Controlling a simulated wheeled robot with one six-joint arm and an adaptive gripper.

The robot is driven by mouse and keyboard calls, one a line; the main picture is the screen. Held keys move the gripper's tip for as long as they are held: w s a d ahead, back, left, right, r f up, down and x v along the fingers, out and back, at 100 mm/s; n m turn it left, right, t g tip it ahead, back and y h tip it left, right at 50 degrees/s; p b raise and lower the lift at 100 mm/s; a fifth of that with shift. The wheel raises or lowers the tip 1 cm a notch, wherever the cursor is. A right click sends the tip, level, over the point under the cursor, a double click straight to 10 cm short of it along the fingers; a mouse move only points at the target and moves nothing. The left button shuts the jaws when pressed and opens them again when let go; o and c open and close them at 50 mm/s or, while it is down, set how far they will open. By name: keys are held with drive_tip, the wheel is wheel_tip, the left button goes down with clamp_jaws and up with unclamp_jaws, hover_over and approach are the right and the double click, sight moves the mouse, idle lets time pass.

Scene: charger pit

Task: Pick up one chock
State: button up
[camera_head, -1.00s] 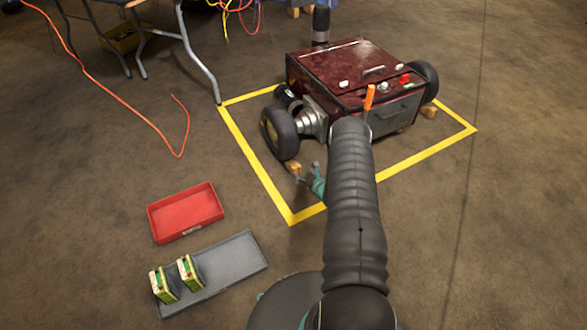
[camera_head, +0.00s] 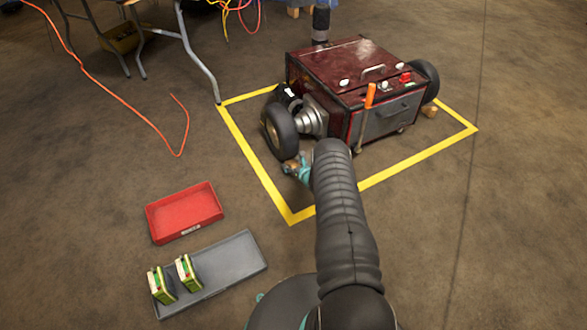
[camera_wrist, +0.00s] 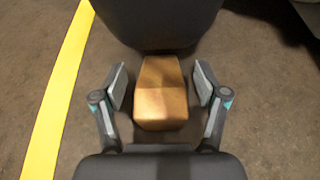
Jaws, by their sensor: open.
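A tan wooden chock (camera_wrist: 161,95) lies on the floor against the dark tyre (camera_wrist: 158,20) in the wrist view. My gripper (camera_wrist: 161,88) is open, with one finger on each side of the chock and a gap showing on both sides. In the head view my gripper (camera_head: 298,168) is low beside the cart's near left wheel (camera_head: 281,132), where the chock (camera_head: 291,166) is partly hidden by it. A second chock (camera_head: 430,111) lies by the wheel at the cart's right.
The dark red cart (camera_head: 355,75) stands inside a yellow floor outline (camera_head: 256,168). A red tray (camera_head: 185,210) and a grey tray (camera_head: 232,262) holding two green-and-white boxes lie at lower left. An orange cable (camera_head: 130,105) crosses the floor.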

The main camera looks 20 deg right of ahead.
drive_tip(key=shift+w, duration=0.25)
drive_tip(key=c, duration=1.3)
drive_tip(key=shift+s, duration=0.1)
